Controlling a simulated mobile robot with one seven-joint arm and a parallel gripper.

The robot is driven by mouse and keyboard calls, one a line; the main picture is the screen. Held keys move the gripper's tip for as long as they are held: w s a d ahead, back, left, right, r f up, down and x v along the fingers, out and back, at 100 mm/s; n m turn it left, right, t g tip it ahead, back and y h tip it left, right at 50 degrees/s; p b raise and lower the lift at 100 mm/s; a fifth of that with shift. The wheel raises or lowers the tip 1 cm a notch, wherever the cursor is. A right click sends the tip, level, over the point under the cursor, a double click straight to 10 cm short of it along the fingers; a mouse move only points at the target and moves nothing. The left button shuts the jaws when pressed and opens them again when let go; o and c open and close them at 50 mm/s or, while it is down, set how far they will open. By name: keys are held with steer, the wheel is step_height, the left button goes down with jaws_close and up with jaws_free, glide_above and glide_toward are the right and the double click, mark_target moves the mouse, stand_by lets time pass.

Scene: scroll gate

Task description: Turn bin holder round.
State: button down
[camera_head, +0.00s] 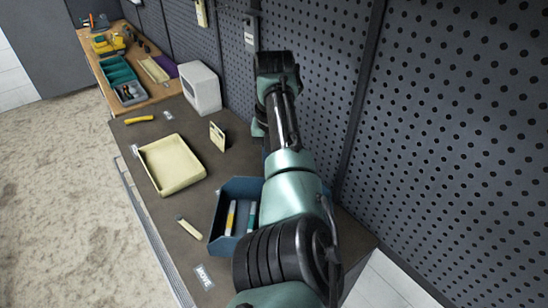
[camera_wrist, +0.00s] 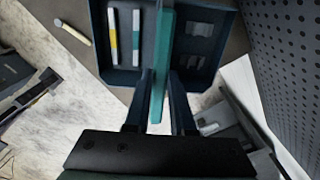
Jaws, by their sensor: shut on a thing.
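The bin holder is a dark blue two-compartment tray with a teal upright strip (camera_wrist: 162,50) along its middle. In the wrist view its left compartment (camera_wrist: 126,74) holds a yellow-and-white stick and a teal-and-white stick, and its right compartment (camera_wrist: 207,64) holds small grey pieces. My gripper (camera_wrist: 157,98) is shut on the teal strip, one finger on each side. In the head view the bin holder (camera_head: 216,235) stands near the front end of the dark worktop; my arm hides its right part and my gripper.
A cream tray (camera_head: 170,165), a cream card stand (camera_head: 217,136), a loose stick (camera_head: 189,228) and a white label (camera_head: 204,277) are on the worktop (camera_head: 185,265). A white box (camera_head: 201,88) stands farther back. The perforated wall (camera_head: 450,120) is close on the right.

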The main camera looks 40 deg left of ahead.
stand_by(0.6)
steer(key=c, duration=0.8)
jaws_free()
steer(key=shift+o, duration=0.2)
step_height(320, 180, up, 13)
steer(key=b, duration=0.1)
